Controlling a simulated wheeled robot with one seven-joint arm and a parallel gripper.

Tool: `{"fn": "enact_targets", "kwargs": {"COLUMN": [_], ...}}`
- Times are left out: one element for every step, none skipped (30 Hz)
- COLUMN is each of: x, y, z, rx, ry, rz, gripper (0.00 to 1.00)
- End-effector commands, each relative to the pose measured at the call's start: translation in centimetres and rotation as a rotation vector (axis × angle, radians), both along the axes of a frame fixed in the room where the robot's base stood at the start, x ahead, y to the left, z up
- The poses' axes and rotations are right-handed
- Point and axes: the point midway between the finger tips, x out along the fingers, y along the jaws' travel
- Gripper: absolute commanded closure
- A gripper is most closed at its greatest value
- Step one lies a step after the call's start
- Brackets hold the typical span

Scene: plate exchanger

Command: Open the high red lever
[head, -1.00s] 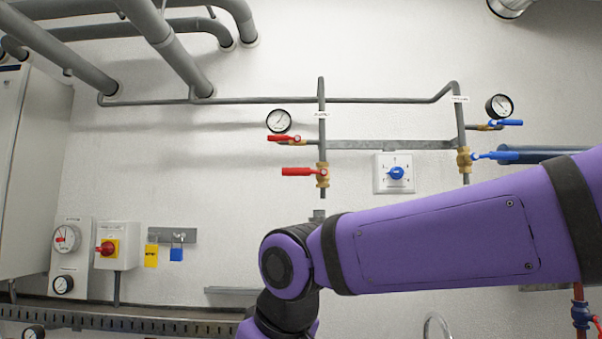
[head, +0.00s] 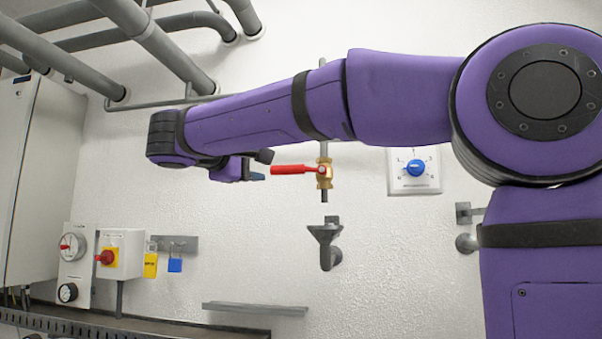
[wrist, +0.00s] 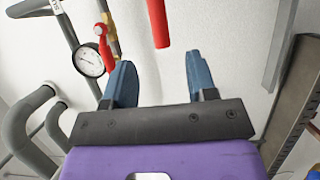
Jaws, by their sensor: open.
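Two red levers show in the wrist view. The upper one (wrist: 102,42), by the pressure gauge, is seen at the left, outside my open fingers; in the head view my arm hides it. The lower red lever (head: 296,169) sticks out leftward from its brass valve, level. It also shows in the wrist view (wrist: 158,22), where its end points at the gap between my fingers. My gripper (head: 258,176) is open and empty, just left of that lever's free end. In the wrist view my gripper (wrist: 158,70) has its blue fingers wide apart, with no visible contact.
The pressure gauge (wrist: 88,61) and grey pipes lie to the left in the wrist view. A funnel drain (head: 325,240) is below the lower valve. A dial box (head: 414,170) is to its right. A grey cabinet (head: 38,170) stands at far left.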

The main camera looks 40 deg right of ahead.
Motion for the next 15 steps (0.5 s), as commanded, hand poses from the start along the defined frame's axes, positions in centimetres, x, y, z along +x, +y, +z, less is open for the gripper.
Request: {"fn": "enact_targets", "kwargs": {"x": [0.2, 0.2, 0.3, 0.4, 0.6, 0.8, 0.9, 1.1, 1.4, 1.6, 1.8, 2.1, 2.3, 2.5, 2.8], "y": [-0.1, -0.3, -0.6, -1.0, -1.3, -1.9, -2.3, -2.8, -3.5, -4.0, -4.5, -5.2, -5.7, -6.2, -6.7], "z": [0.1, 0.1, 0.1, 0.1, 0.1, 0.1, 0.1, 0.1, 0.1, 0.1, 0.1, 0.1, 0.1, 0.1, 0.1], "rx": [-0.004, -0.006, -0.006, -0.005, -0.005, -0.005, -0.005, -0.004, -0.004, -0.004, -0.004, -0.004, -0.004, -0.004, -0.004], "ry": [-0.003, -0.004, -0.004, -0.003, -0.003, -0.003, -0.003, -0.003, -0.003, -0.003, -0.003, -0.003, -0.002, -0.002, -0.002], "rz": [-0.002, -0.003, -0.004, -0.005, -0.005, -0.005, -0.005, -0.004, -0.006, -0.005, -0.005, -0.005, -0.005, -0.005, -0.004], "gripper": [0.48, 0.48, 0.48, 0.48, 0.48, 0.48, 0.48, 0.48, 0.48, 0.48, 0.48, 0.48, 0.48, 0.48, 0.48]}}
